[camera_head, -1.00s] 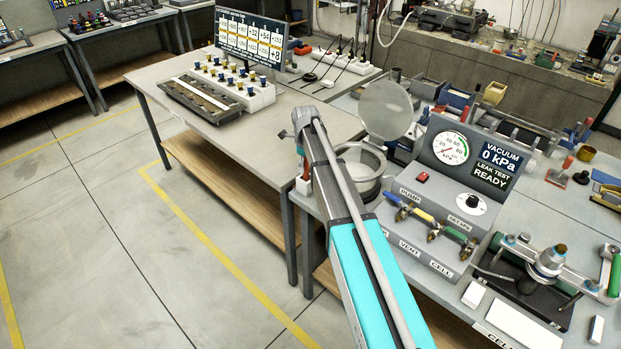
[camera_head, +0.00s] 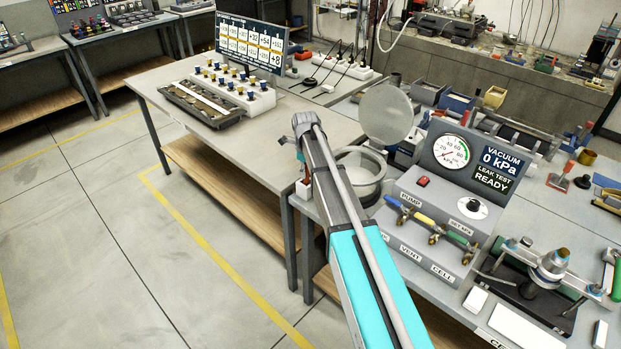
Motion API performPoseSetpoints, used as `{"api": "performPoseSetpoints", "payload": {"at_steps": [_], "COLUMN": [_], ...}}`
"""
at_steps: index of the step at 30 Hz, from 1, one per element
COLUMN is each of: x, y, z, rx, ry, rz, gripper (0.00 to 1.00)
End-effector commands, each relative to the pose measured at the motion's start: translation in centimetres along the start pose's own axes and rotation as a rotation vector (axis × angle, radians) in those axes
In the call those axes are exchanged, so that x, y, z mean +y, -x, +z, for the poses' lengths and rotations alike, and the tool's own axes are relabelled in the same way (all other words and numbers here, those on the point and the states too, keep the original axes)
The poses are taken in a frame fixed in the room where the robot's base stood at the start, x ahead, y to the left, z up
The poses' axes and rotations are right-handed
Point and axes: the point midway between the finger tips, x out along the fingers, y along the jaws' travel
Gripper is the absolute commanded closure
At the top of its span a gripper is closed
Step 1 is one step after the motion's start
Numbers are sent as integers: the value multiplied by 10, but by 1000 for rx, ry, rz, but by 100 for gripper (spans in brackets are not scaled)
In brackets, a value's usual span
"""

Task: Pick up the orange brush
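An orange-red handled tool (camera_head: 563,176) with a flat base stands on the right bench, right of the vacuum panel. It looks like the orange brush, but it is small and I cannot be sure. A white block with a reddish part above it (camera_head: 303,188) shows at the near bench corner, partly hidden behind my arm; I cannot tell what it is. My arm rises from the bottom centre and its visible upper end is beside the round pot (camera_head: 366,172).
The vacuum panel (camera_head: 425,218) with gauge and valves fills the near right bench. A clamp fixture (camera_head: 545,275) and white blocks lie in front right. A round lid (camera_head: 386,113) stands up behind the pot. The left table (camera_head: 330,125) has a bare right part; floor is clear at left.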

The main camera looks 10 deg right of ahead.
Motion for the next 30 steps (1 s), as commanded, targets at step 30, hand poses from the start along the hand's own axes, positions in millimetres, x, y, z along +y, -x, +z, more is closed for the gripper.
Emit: {"api": "performPoseSetpoints", "payload": {"at_steps": [30], "x": [0], "y": [27], "z": [0], "rx": [0], "ry": [-1], "rz": [0], "gripper": [100]}}
